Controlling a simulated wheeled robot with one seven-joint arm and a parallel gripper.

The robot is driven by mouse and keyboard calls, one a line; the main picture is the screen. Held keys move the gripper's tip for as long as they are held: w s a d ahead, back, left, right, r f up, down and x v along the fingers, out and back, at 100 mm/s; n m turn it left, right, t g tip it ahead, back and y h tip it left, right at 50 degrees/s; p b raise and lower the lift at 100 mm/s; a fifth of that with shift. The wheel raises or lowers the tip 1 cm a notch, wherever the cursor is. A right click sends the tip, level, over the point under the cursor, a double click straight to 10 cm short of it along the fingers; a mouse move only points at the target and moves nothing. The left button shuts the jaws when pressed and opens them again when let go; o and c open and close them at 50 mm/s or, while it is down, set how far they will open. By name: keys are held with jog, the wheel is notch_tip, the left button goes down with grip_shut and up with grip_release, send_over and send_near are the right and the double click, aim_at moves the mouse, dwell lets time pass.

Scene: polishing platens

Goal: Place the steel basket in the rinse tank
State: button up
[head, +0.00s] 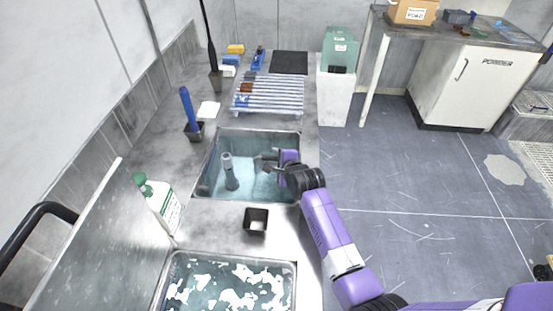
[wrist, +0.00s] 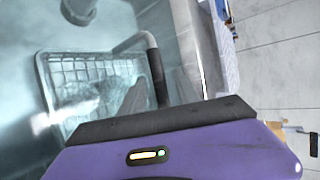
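The steel basket (wrist: 95,90) is a wire mesh basket in the wrist view, down in the pale blue water of a steel tank. Its bent handle has a dark grip (wrist: 157,75) that runs down behind the dark edge of my gripper (wrist: 160,115). Whether the fingers are closed on the grip is hidden. In the head view my gripper (head: 267,161) is low over the right side of the middle tank (head: 208,178), which holds clear water and a grey standpipe (head: 230,172). I cannot make out the basket in the head view.
A nearer tank (head: 230,284) holds water with white foam. A small dark square cup (head: 256,221) stands on the ledge between the tanks. A white bottle with a green cap (head: 158,204) is on the left. A slatted rack (head: 268,94) lies beyond the middle tank.

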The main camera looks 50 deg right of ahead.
jog(key=shift+r, duration=0.1)
jog(key=v, duration=1.2)
dwell(0.4)
